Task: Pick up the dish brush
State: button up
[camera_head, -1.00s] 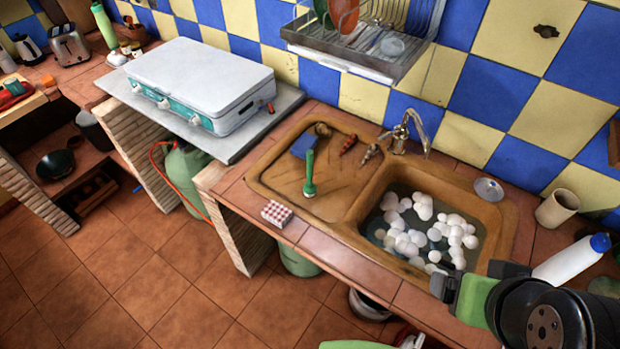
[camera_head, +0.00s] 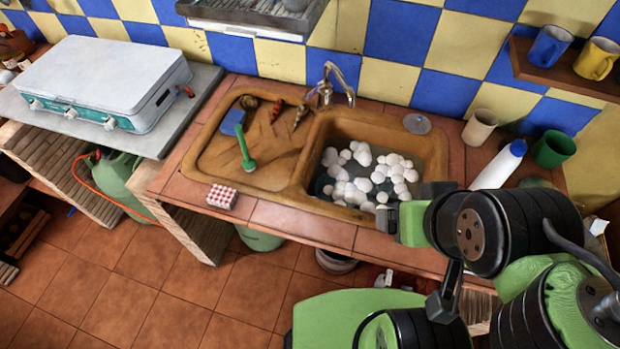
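The green tool that looks like the dish brush (camera_head: 246,155) is on the brown drainboard, left of the sink basin. Its thin handle points up in the picture and its wider end is nearer the counter's front edge. My gripper (camera_head: 391,221) is over the front edge of the counter, near the basin's front right corner. It is well to the right of the brush and apart from it. The fingers are small and seen from the side, so I cannot tell whether they are open.
The basin (camera_head: 310,190) holds water and white foam balls. A blue sponge (camera_head: 233,121) and a red checkered box (camera_head: 221,196) lie near the brush. The faucet (camera_head: 327,88) stands behind. A white bottle (camera_head: 499,167) and green cup (camera_head: 553,149) stand right of the basin.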

aim_at(249, 164)
jog(key=i+j+u, duration=0.25)
jog(key=j, duration=0.3)
jog(key=i+j+u, duration=0.25)
jog(key=j, duration=0.3)
jog(key=i+j+u, duration=0.15)
jog(key=j+u, duration=0.15)
jog(key=j, duration=0.2)
jog(key=i+j+u, duration=0.25)
jog(key=i+j, duration=0.05)
jog(key=j, duration=0.1)
